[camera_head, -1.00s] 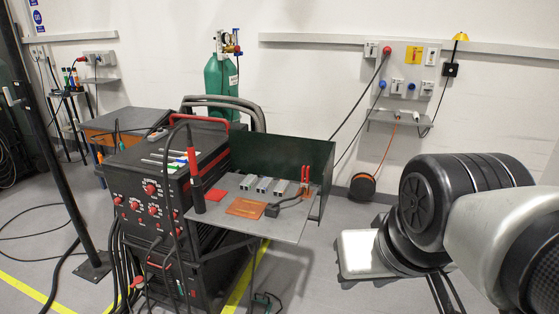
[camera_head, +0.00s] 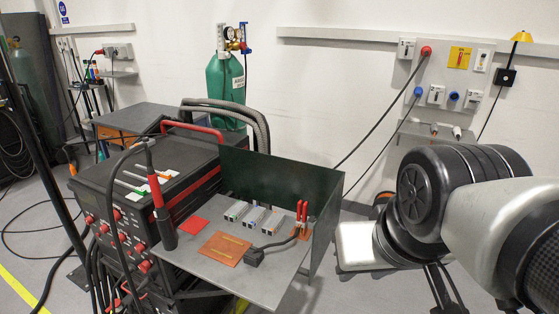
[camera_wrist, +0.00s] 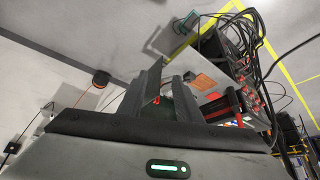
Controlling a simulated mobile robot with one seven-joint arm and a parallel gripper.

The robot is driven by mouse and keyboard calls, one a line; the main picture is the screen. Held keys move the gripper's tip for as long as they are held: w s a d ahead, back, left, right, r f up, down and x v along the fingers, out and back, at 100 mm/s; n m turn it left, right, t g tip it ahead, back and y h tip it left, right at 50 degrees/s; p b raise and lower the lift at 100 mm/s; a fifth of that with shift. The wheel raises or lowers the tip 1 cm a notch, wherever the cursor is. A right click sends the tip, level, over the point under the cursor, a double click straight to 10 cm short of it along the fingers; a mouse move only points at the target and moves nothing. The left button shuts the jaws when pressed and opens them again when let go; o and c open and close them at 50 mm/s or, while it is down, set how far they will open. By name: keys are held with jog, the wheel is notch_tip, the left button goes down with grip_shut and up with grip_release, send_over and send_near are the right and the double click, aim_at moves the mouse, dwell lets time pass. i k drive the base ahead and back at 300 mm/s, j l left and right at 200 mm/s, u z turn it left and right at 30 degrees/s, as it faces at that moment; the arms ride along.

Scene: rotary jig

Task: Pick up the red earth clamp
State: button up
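The red earth clamp (camera_head: 302,213) stands near the right end of the grey worktop (camera_head: 271,291), beside the dark green screen (camera_head: 285,177). Its two red handles point up, and a dark cable runs from it to a black block (camera_head: 254,257). My gripper (camera_wrist: 169,84) shows in the wrist view with its two grey fingers apart and nothing seen held. A small red bit shows between the fingers, but I cannot tell if it is the clamp.
Several grey metal blocks (camera_head: 254,216) and a copper-coloured plate (camera_head: 222,249) lie on the worktop. A red-and-black torch (camera_head: 160,207) stands at its left edge by the welding machine (camera_head: 128,215). A green gas cylinder (camera_head: 225,84) stands behind. Cables hang around the machine.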

aim_at(302, 221)
jog(key=i+l+u, duration=0.1)
jog(key=i+l, duration=0.25)
jog(key=i+l+u, duration=0.1)
jog(key=i+l, duration=0.25)
jog(key=i+l+u, duration=0.1)
jog(key=i+l, duration=0.25)
jog(key=l, duration=0.2)
jog(key=i+l+u, duration=0.1)
jog(key=i+l, duration=0.2)
jog(key=l, duration=0.2)
